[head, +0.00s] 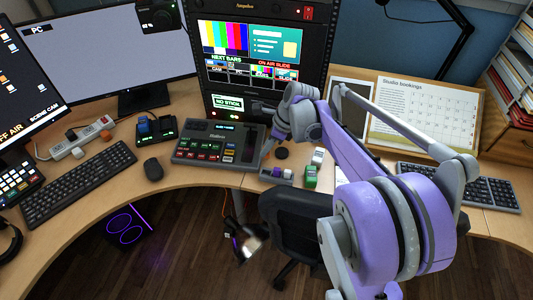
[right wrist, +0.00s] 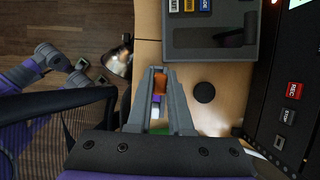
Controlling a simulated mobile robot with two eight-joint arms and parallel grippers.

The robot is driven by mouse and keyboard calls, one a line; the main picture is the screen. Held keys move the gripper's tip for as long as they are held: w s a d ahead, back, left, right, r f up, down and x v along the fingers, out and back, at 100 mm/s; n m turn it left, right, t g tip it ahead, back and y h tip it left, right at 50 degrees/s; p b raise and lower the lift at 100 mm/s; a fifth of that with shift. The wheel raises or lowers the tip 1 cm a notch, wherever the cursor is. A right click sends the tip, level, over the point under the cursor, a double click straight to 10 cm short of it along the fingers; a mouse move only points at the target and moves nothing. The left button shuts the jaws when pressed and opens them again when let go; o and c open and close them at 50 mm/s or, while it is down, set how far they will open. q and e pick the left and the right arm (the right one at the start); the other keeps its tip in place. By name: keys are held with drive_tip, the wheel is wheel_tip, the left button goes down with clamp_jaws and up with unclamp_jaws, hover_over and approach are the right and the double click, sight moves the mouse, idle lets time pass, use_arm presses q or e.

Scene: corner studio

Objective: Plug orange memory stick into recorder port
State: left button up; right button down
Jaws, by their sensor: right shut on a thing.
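My right gripper (right wrist: 160,76) is shut on the orange memory stick (right wrist: 160,84) in the right wrist view, above the desk's front edge. The recorder (right wrist: 290,110) is a black panel with a red REC button at the right of the wrist view. The gripper and stick are apart from it, to its left. In the head view, the recorder's green-lit display (head: 228,102) reads NO STICK. I cannot clearly make out the port.
A switcher panel (head: 220,145) stands on the desk, left of my right wrist. A black disc (right wrist: 204,92) lies between stick and recorder. A dark chair (head: 295,220) is below.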

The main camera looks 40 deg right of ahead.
use_arm(q)
drive_tip(key=shift+r, duration=0.1)
use_arm(e)
drive_tip(key=shift+a, duration=0.1)
drive_tip(key=shift+w+a+n+p, duration=0.15)
drive_tip(key=shift+a+n+p, duration=0.2)
drive_tip(key=shift+n, duration=0.15)
use_arm(q)
drive_tip(key=w+r+p, duration=0.3)
drive_tip(key=r+p, duration=0.3)
drive_tip(key=r, duration=0.2)
drive_tip(key=w+r+t+p, duration=0.1)
drive_tip(key=w+r+p, duration=0.1)
drive_tip(key=r+p, duration=0.4)
wheel_tip(320, 180, up, 2)
drive_tip(key=shift+w+r, duration=0.15)
drive_tip(key=shift+w, duration=0.25)
use_arm(e)
drive_tip(key=w+a+n+g+h, duration=0.1)
drive_tip(key=a+n+g, duration=0.3)
drive_tip(key=a+n, duration=0.4)
drive_tip(key=w+a+f+n+g+h, duration=0.1)
drive_tip(key=a+n+g, duration=0.3)
drive_tip(key=n, duration=1.5)
drive_tip(key=w+a, duration=0.1)
drive_tip(key=a, duration=0.3)
drive_tip(key=shift+w+a+h, duration=0.15)
drive_tip(key=shift+a+h, duration=0.25)
use_arm(q)
drive_tip(key=shift+d, duration=0.1)
